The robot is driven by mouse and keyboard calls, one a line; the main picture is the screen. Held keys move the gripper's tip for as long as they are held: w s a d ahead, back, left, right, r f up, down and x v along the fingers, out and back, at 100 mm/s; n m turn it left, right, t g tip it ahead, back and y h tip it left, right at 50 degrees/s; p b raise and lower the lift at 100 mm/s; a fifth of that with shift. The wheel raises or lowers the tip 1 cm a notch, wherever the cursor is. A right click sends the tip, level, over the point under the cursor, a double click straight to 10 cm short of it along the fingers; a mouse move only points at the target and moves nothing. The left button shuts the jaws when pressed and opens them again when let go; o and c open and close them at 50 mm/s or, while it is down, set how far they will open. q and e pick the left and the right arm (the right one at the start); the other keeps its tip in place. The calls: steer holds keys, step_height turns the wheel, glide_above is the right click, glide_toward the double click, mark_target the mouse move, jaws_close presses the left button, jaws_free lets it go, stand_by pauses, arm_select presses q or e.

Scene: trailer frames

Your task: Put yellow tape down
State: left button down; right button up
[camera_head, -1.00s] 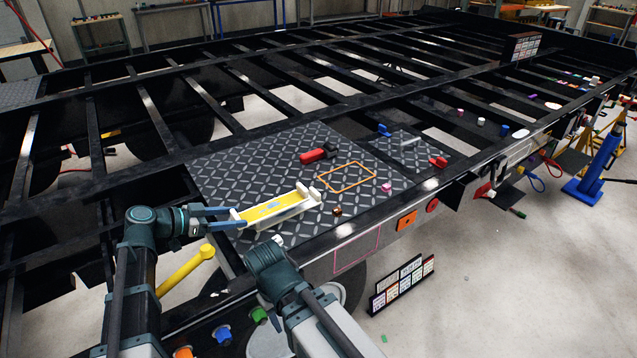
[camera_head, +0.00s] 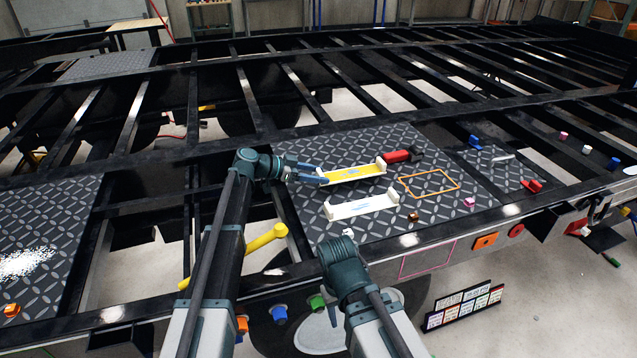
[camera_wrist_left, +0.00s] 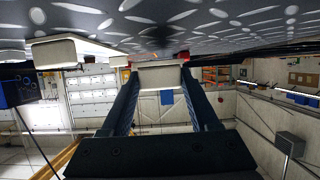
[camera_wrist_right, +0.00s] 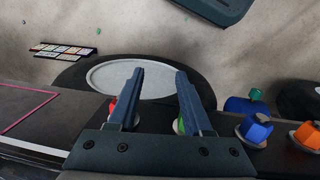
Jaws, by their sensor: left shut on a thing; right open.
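The yellow tape (camera_head: 352,173) is a yellow strip with white raised ends and a pale blue mark. In the head view it is over the dark diamond plate (camera_head: 300,150), behind a similar white holder (camera_head: 362,205). My left gripper (camera_head: 312,174) is shut on its left end; the white end (camera_wrist_left: 160,76) shows between the fingers in the left wrist view. I cannot tell whether the tape touches the plate. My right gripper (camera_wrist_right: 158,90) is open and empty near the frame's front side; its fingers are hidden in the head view.
A red-and-black tool (camera_head: 400,156) lies close to the tape's right end. An orange outline (camera_head: 430,184) and a small brown piece (camera_head: 413,216) are to the right. A yellow bar (camera_head: 262,240) is at front left. Open gaps lie between the black beams.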

mark_target(318, 188)
arm_select(q)
steer(key=shift+w+d, duration=0.1)
steer(key=shift+w, duration=0.35)
steer(key=shift+w+d+f, duration=0.1)
steer(key=shift+w, duration=0.45)
steer(key=f+b, duration=0.3)
steer(key=shift+s+f+b, duration=0.25)
steer(key=shift+f+b, duration=0.1)
steer(key=shift+b, duration=0.05)
steer(key=shift+r, duration=0.15)
steer(key=shift+c, duration=0.7)
jaws_free()
steer(key=p+v, duration=0.4)
steer(key=v, duration=0.8)
steer(key=shift+p, duration=0.4)
steer(key=shift+r, duration=0.1)
